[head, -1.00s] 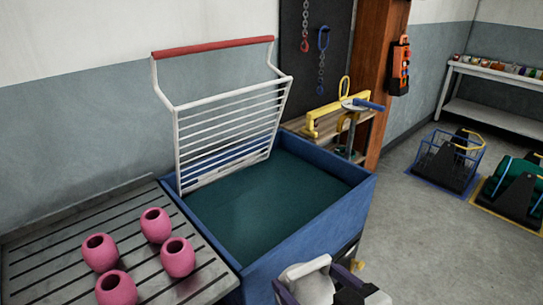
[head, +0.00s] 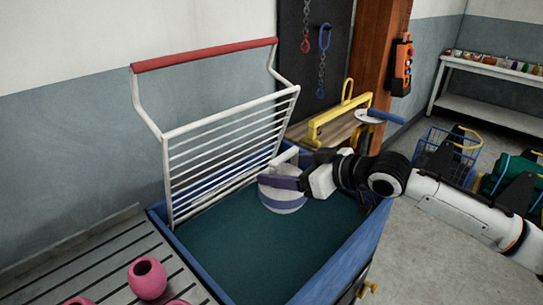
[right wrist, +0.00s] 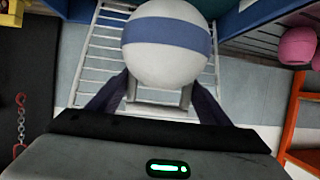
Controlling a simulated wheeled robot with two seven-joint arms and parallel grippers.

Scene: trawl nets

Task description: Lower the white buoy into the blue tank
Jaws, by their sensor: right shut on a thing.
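The white buoy (head: 284,201) has a blue band and a white handle on top. It is over the far right part of the blue tank (head: 345,262), in front of the white rack. The tank holds dark green water; I cannot tell if the buoy's underside touches it. My right gripper (head: 290,180), with purple fingers, is shut on the buoy's handle. In the right wrist view the round buoy (right wrist: 166,52) shows beyond the fingers (right wrist: 157,100). My left gripper is not in view.
A white barred rack with a red top bar (head: 205,54) stands along the tank's far left side. A slatted table (head: 95,262) with pink pots (head: 147,278) adjoins the tank at left.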

